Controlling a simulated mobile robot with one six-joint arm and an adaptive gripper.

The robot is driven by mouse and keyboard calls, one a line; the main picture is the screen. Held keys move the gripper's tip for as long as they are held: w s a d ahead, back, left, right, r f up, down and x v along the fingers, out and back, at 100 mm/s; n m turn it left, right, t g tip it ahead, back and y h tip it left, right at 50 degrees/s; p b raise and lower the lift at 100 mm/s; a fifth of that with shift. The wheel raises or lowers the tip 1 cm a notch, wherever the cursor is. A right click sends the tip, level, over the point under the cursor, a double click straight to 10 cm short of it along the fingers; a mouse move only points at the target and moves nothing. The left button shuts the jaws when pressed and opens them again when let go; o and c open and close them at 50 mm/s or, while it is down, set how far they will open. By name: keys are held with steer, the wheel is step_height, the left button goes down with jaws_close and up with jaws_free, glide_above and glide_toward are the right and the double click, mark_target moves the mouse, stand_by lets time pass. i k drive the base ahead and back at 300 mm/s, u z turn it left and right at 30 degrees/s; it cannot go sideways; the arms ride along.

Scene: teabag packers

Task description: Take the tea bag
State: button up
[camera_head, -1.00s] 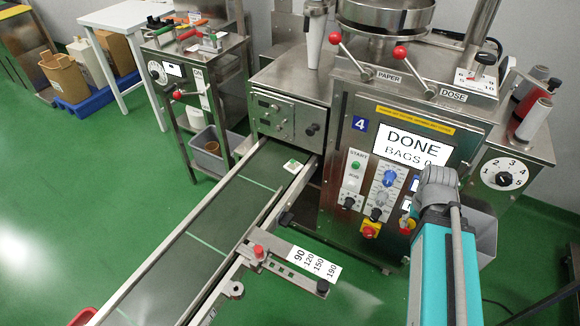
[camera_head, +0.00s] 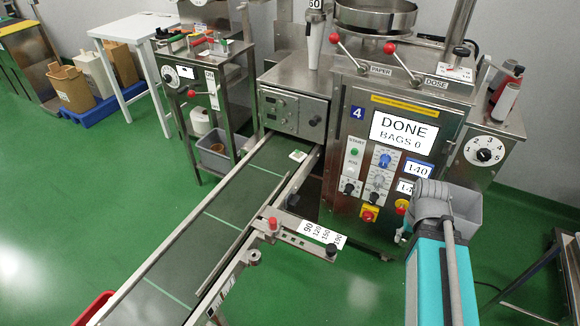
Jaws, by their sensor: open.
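The tea bag (camera_head: 298,155) is a small white square with a green mark. It lies flat at the far end of the dark green conveyor belt (camera_head: 235,215), just in front of the packing machine's outlet. My teal and grey arm rises at the lower right, in front of the machine. My gripper (camera_head: 402,235) shows only in part beside the grey wrist, with the rest hidden behind it. It is open and well to the right of and nearer than the tea bag, not touching it.
A guide rail with a numbered scale (camera_head: 323,234) juts out right of the belt. A red bin (camera_head: 93,308) edges in at lower left.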

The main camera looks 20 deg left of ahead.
mark_target(298, 156)
steer(key=k, duration=0.95)
steer(key=u, duration=0.3)
steer(key=i, duration=1.5)
